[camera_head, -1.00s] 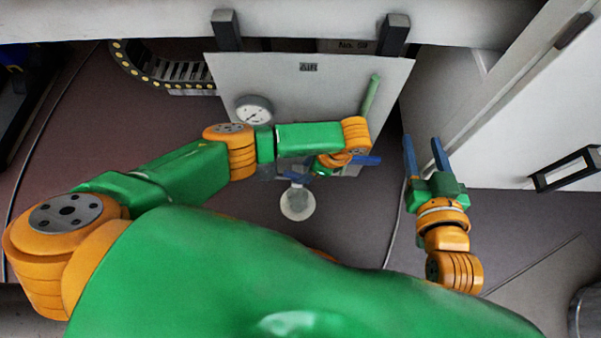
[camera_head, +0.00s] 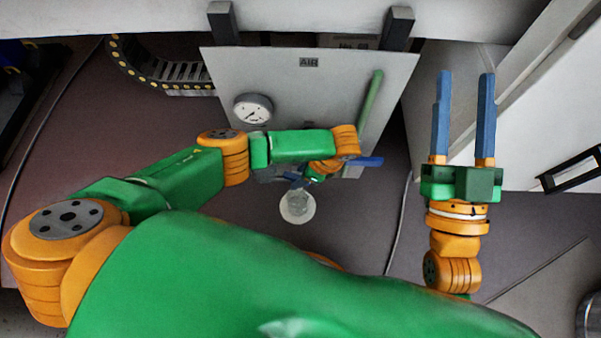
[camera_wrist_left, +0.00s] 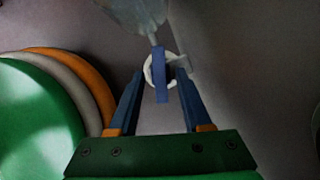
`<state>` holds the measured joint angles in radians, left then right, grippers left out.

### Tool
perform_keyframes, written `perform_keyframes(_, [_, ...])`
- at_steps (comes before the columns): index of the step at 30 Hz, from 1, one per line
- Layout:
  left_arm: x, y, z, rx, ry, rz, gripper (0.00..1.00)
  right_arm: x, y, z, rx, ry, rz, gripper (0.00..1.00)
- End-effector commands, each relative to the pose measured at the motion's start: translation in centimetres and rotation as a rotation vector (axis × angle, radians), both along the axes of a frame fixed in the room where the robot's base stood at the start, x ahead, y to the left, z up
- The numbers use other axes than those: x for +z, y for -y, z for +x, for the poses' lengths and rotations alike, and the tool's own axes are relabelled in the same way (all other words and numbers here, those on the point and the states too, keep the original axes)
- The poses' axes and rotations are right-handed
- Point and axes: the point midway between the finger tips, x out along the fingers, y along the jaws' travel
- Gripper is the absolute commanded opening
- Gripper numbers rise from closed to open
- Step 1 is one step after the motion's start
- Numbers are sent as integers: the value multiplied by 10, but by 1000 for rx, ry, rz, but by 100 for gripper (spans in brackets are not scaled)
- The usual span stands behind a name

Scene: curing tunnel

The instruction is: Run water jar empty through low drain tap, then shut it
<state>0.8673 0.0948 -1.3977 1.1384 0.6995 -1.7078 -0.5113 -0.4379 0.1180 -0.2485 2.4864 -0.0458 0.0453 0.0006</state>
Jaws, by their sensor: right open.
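My left gripper (camera_head: 300,181) is below the front of the panel, mostly hidden by its own wrist. In the left wrist view its two blue fingers (camera_wrist_left: 159,74) stand apart on either side of a narrow blue lever, apparently the tap handle (camera_wrist_left: 160,88), with gaps showing. The translucent water jar (camera_wrist_left: 140,14) is at the top of that view; its water level cannot be told. A pale round vessel (camera_head: 297,207) is on the floor below the gripper, and its white rim shows behind the lever. My right gripper (camera_head: 465,78) is open and empty at the right, fingers pointing up the picture.
A grey panel (camera_head: 320,90) marked AIR carries a round gauge (camera_head: 253,109) and a green bar (camera_head: 370,110). A white cabinet with a black handle (camera_head: 570,169) stands at the right. A cable chain (camera_head: 165,75) is at the back left. Floor is clear around the vessel.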

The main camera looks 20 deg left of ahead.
Motion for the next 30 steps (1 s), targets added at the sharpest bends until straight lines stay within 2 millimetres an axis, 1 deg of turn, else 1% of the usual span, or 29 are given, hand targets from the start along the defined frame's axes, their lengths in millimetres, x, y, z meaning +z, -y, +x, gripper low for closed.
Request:
perform_keyframes(1, [0,0,0,0,0,0,34,0,0,0,0,0,0,50])
perform_keyframes(2, [0,0,0,0,0,0,26,0,0,0,0,-1,0,50])
perform_keyframes(3, [0,0,0,0,0,0,15,0,0,0,0,-1,0,50])
perform_keyframes(5, [0,0,0,0,0,0,0,0,0,0,0,-1,0,50])
perform_keyframes(14, [1,0,0,-5,0,0,0,-2,0,2,-1,-15,-4,50])
perform_keyframes(17, [1,0,0,-18,0,0,0,-16,1,8,-10,-96,-23,50])
perform_keyframes(20, [2,0,-1,-44,-2,-1,0,-35,2,16,-19,-209,-49,50])
perform_keyframes(23, [3,0,-1,-79,-2,-1,0,-65,5,23,-34,-371,-86,50])
perform_keyframes(26, [4,0,-2,-125,-1,-1,0,-104,11,23,-49,-578,-130,50])
perform_keyframes(27, [4,0,-2,-144,-2,-1,0,-121,14,20,-55,-667,-148,50])
perform_keyframes(29, [4,0,-3,-176,-3,-2,0,-147,19,12,-65,-804,-176,50])
perform_keyframes(30, [4,0,-3,-196,-2,-1,0,-164,22,5,-70,-897,-195,50])
